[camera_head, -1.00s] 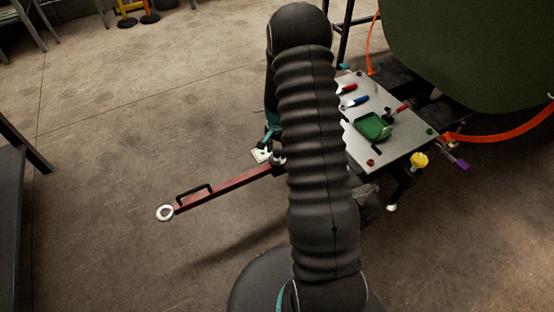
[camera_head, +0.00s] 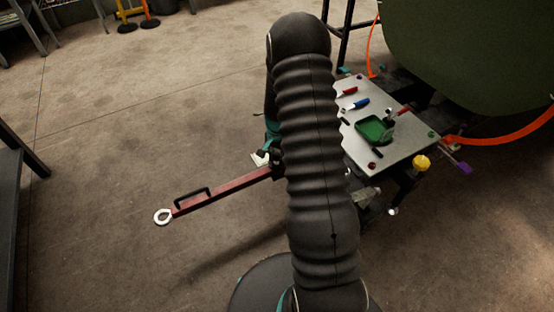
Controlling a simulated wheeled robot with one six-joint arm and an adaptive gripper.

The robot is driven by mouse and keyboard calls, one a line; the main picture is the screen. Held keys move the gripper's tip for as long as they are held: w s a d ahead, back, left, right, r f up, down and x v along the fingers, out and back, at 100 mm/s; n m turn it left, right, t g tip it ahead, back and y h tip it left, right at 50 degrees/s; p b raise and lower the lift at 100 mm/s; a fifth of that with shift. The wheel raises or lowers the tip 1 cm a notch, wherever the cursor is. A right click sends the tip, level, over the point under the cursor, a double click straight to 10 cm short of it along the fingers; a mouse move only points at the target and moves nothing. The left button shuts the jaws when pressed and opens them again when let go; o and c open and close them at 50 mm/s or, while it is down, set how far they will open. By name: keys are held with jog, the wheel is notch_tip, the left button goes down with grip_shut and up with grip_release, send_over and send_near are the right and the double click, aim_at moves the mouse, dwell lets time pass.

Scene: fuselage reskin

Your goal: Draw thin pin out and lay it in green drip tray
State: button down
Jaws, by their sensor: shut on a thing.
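The green drip tray (camera_head: 365,125) lies on the grey top of the cart at right, with a small grey upright piece at its far right corner. My gripper (camera_head: 264,154) shows only as small dark parts past the left edge of my arm, near the cart end of the red tow bar (camera_head: 225,191). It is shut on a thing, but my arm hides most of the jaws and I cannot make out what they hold. I cannot pick out the thin pin. The gripper is left of the tray and apart from it.
The cart top (camera_head: 405,145) also holds a blue-handled tool (camera_head: 361,103), a red-handled tool (camera_head: 349,91) and small dark pieces. A large green body (camera_head: 470,50) overhangs at back right. Floor at left is open.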

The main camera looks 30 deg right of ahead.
jog(key=shift+r+p, duration=1.6)
jog(key=shift+r, duration=1.35)
jog(key=shift+r+p, duration=0.6)
jog(key=shift+r, duration=0.8)
